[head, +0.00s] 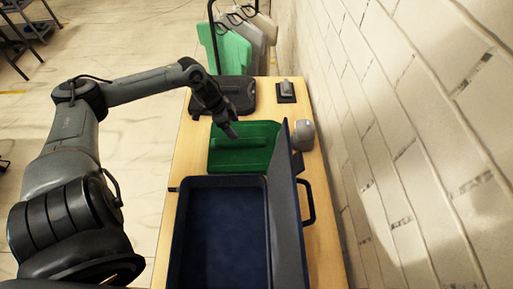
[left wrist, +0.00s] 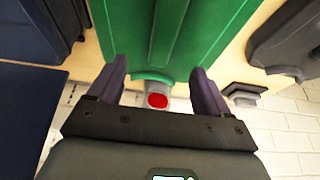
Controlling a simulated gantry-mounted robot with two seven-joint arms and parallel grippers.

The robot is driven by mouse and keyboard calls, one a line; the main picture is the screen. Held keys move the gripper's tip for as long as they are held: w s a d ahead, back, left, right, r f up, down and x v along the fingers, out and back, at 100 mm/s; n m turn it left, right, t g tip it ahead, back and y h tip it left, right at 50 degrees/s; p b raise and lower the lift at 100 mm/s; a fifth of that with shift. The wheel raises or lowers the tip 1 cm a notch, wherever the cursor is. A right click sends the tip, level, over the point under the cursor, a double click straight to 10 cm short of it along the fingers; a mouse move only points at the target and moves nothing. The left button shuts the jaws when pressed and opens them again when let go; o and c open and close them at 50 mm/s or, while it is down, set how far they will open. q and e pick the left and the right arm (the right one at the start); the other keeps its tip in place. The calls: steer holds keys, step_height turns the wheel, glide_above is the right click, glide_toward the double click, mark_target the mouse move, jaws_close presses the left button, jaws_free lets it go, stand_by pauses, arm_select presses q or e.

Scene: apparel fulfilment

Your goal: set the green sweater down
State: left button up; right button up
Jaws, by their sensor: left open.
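A flat green piece (head: 243,160), which looks like the folded green sweater, lies on the table beyond the blue bin. It also shows in the left wrist view (left wrist: 165,35), with raised folds along it. My left gripper (head: 231,133) is over its far part in the head view. In the left wrist view the gripper's fingers (left wrist: 158,78) are spread wide, with nothing held between them, near the edge of the green piece. I cannot tell whether the fingertips touch it. My right gripper is not in view.
An open blue bin (head: 181,230) with a raised flap (head: 285,215) fills the near table (head: 164,240). A grey device (head: 302,135) with a red top (left wrist: 157,101) sits by the brick wall. Beyond are a small black device (head: 286,92) and a rack with a lighter green garment (head: 228,50).

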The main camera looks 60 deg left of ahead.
mark_target(247, 140)
arm_select(q)
steer(key=shift+b+x, duration=0.3)
steer(key=shift+x, duration=0.5)
steer(key=x, duration=0.2)
steer(key=shift+f+b, duration=0.3)
steer(key=shift+f, duration=0.1)
steer(key=shift+w+d+f, duration=0.15)
steer(key=shift+f, duration=0.2)
steer(key=x, duration=0.2)
steer(key=b+x, duration=0.1)
steer(key=x, duration=0.1)
steer(key=shift+w+a, duration=0.2)
steer(key=shift+w+d+f, duration=0.1)
steer(key=shift+w+f, duration=0.1)
steer(key=shift+f, duration=0.35)
steer(key=shift+r, duration=0.1)
jaws_close()
